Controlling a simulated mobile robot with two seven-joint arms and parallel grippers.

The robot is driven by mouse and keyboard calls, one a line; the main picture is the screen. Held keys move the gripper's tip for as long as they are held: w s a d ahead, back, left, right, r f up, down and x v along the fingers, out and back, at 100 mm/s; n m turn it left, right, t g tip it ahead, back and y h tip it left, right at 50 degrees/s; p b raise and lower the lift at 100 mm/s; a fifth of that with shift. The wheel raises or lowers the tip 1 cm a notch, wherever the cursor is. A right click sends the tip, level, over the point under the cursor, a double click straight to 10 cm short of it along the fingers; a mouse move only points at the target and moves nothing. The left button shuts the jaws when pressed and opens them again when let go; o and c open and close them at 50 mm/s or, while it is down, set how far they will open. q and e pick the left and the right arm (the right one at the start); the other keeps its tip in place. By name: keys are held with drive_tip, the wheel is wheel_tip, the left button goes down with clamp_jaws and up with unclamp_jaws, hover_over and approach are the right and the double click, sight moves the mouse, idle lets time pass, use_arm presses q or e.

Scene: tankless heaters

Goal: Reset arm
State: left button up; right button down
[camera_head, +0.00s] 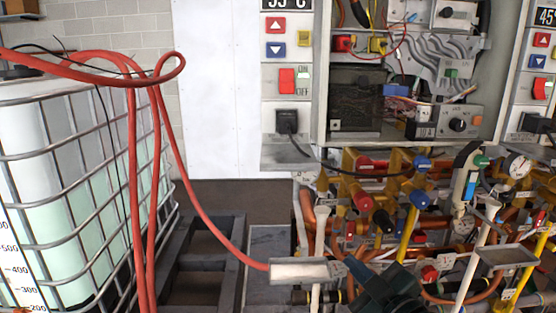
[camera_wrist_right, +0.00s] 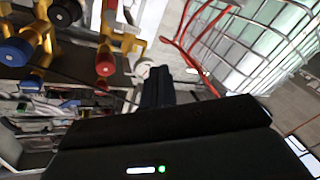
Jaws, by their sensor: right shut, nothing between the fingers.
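My right gripper (camera_head: 360,274) shows dark at the lower middle of the head view, in front of the pipes and valves. In the right wrist view its dark fingers (camera_wrist_right: 157,88) are together with nothing held between them. My left gripper is not in view.
Valves with red knobs (camera_head: 363,201) and blue knobs (camera_head: 420,200) crowd the area around the right gripper. The white wall panel (camera_head: 215,100) is bare.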

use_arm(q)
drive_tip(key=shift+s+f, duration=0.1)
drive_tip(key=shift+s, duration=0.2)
use_arm(e)
drive_tip(key=s+f+m+g+h, duration=0.1)
drive_tip(key=s+f+m+g, duration=0.2)
drive_tip(key=s+f, duration=0.7)
drive_tip(key=s+f+m+g+h, duration=0.2)
drive_tip(key=s+f+m, duration=0.3)
drive_tip(key=s+f, duration=0.6)
wheel_tip(320, 180, down, 6)
drive_tip(key=shift+f+m+g, duration=0.1)
drive_tip(key=shift+m+g, duration=0.2)
drive_tip(key=shift+g, duration=0.2)
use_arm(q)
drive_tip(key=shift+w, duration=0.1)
